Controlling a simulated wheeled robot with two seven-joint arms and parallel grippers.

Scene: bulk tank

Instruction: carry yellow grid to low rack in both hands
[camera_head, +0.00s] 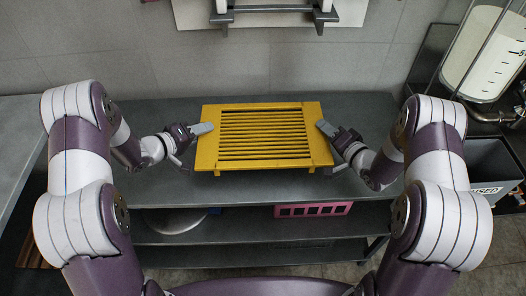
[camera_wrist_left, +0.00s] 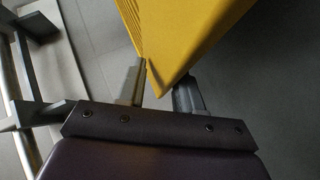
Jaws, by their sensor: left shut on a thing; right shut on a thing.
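The yellow grid (camera_head: 207,150) is a slatted rectangular frame with short feet, seen in the middle of the head view over the grey table. My left gripper (camera_head: 201,129) is shut on its left edge, and my right gripper (camera_head: 327,128) is shut on its right edge. In the left wrist view the corner of the yellow grid (camera_wrist_left: 185,40) sits between the two fingers of my left gripper (camera_wrist_left: 160,88). I cannot tell whether the feet touch the table. The low rack is not clearly identifiable; shelves (camera_head: 240,228) show below the tabletop.
The grey tabletop (camera_head: 250,190) is clear around the grid. A pink slotted thing (camera_head: 313,209) and a round pale thing (camera_head: 178,221) lie on the shelf below. A grey bin (camera_head: 490,165) and a white graduated tank (camera_head: 487,55) stand at the right. A wall bracket (camera_head: 270,14) is at the back.

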